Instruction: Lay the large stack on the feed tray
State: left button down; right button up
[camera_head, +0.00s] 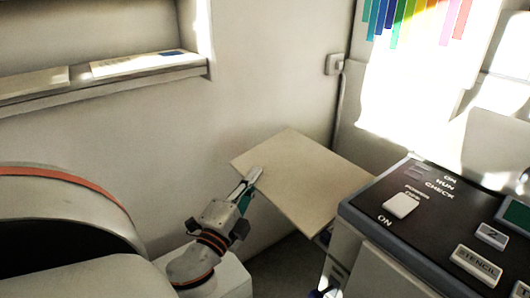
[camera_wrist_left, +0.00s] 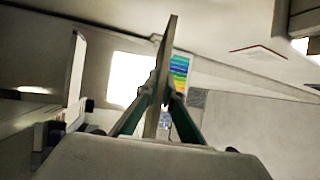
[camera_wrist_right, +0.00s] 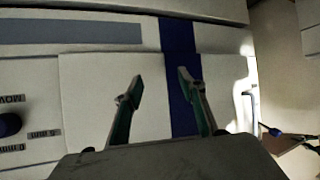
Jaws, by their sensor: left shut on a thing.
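My left gripper (camera_head: 252,180) is shut on the near-left edge of a large flat beige stack (camera_head: 305,182). The stack is tilted in the air between the wall and the machine. In the left wrist view, the stack (camera_wrist_left: 163,70) shows edge-on as a thin slab between the fingertips of my left gripper (camera_wrist_left: 160,98). My right gripper (camera_wrist_right: 157,85) is open and empty in the right wrist view, in front of a pale panel with a dark blue stripe. I cannot make out the feed tray for certain in any view.
A machine with a dark control panel (camera_head: 425,215) and labelled buttons stands at the right, close to the stack's right corner. A wall shelf (camera_head: 100,85) with flat papers is at the upper left. A rounded grey body with an orange stripe (camera_head: 75,178) fills the lower left.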

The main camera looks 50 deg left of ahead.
pick_arm(q)
notch_tip(320, 180, down, 12)
jog(key=g+b, duration=0.2)
jog(key=b, duration=0.2)
jog(key=w+d+f+m+p, duration=0.1)
jog(key=w+d+p, duration=0.1)
jog(key=w, duration=1.7)
jog(key=shift+h, duration=0.3)
notch_tip(320, 180, down, 6)
jog(key=b, duration=0.4)
jog(key=shift+a+r, duration=0.15)
jog(key=shift+r, duration=0.1)
pick_arm(e)
jog(key=shift+m+t+y, duration=0.6)
jog(key=shift+m+y, duration=0.1)
jog(key=shift+m, duration=0.2)
jog(key=a, duration=0.1)
jog(key=w+a+r, duration=0.1)
jog(key=a+r, duration=0.1)
jog(key=a, duration=0.1)
jog(key=shift+w+a, duration=0.1)
jog(key=shift+w, duration=0.25)
